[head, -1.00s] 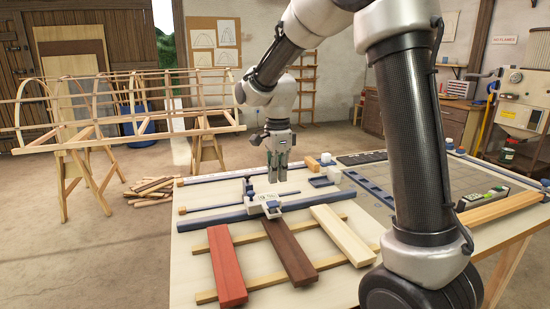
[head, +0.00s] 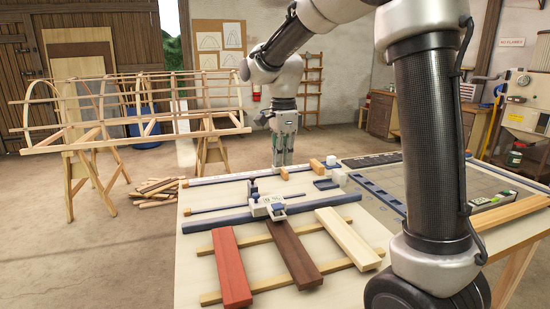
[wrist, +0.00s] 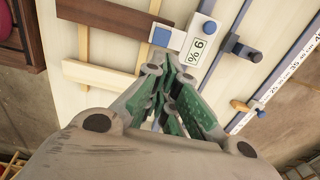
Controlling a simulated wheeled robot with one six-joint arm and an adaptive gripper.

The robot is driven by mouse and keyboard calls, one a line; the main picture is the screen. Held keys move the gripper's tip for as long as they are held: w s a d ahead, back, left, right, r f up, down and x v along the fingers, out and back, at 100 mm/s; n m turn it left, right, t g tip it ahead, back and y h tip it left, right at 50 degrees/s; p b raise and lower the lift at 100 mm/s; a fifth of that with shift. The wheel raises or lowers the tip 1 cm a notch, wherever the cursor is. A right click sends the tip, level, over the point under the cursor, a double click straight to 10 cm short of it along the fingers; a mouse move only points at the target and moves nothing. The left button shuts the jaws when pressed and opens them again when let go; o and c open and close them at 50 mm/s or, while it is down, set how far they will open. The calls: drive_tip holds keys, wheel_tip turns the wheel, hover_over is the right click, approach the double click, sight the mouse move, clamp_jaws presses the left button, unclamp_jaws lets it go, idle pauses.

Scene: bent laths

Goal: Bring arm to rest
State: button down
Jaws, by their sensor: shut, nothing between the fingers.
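My gripper (head: 281,158) hangs fingers-down over the far part of the workbench, above the long blue-and-white rule (head: 225,178). Its fingers are shut and empty. In the wrist view the green-padded fingers (wrist: 172,100) are together, with the bench top beyond them. My arm rises from the right front of the head view and bends over the bench to the gripper.
The workbench (head: 210,254) carries red (head: 231,267), dark brown (head: 293,253) and pale (head: 347,238) laths across two thin battens. A blue-and-white measuring fixture (head: 267,207) lies behind them. A lath frame on trestles (head: 130,112) stands back left.

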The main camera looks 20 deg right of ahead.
drive_tip(key=s+d+r+n+t, duration=0.1)
drive_tip(key=s+d+n, duration=0.2)
drive_tip(key=s+n, duration=0.3)
drive_tip(key=s+d+r+n+t, duration=0.1)
drive_tip(key=s+d+n, duration=0.3)
drive_tip(key=s, duration=0.7)
drive_tip(key=s+d+r+n+t, duration=0.1)
drive_tip(key=s+d+n, duration=0.3)
drive_tip(key=s+n, duration=0.4)
drive_tip(key=shift+s+t, duration=0.7)
drive_tip(key=shift+s, duration=0.05)
